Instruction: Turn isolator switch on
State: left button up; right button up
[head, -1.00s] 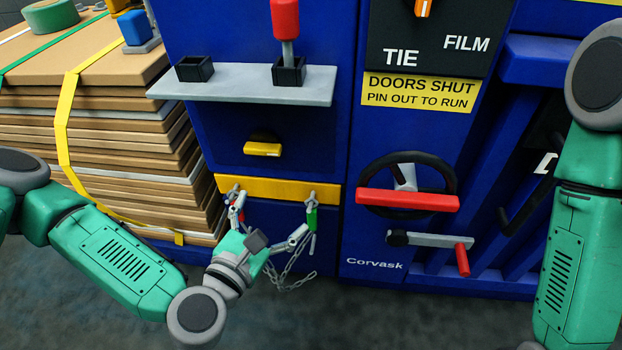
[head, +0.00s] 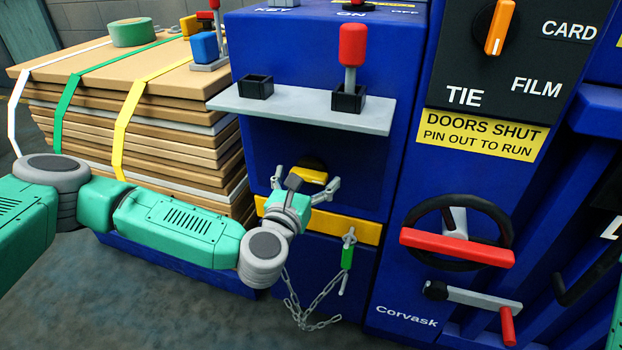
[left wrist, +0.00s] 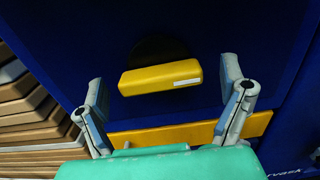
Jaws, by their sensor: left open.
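The isolator switch (head: 313,172) appears to be the yellow bar handle on a black disc on the blue cabinet front, below the grey shelf. In the left wrist view the handle (left wrist: 160,78) lies nearly level, slightly tilted, with a white mark at its right end. My left gripper (head: 305,181) is open and empty in front of it. In the left wrist view its fingers stand apart, to the left and right of the handle and lower, with no clear contact. In the head view the gripper partly hides the handle. My right gripper is out of view.
The grey shelf (head: 300,110) with a red-handled tool (head: 351,50) juts out above. Stacked cardboard (head: 150,120) stands left; a red-barred handwheel (head: 457,248) is right.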

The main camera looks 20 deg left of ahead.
pick_arm(q)
jog(key=shift+w+a, duration=0.5)
jog(key=shift+a, duration=0.05)
jog(key=shift+d, duration=0.85)
jog(key=c, duration=0.6)
jog(key=shift+r, duration=0.1)
jog(key=c, duration=0.5)
jog(key=shift+a, duration=0.45)
jog(key=shift+d, duration=0.1)
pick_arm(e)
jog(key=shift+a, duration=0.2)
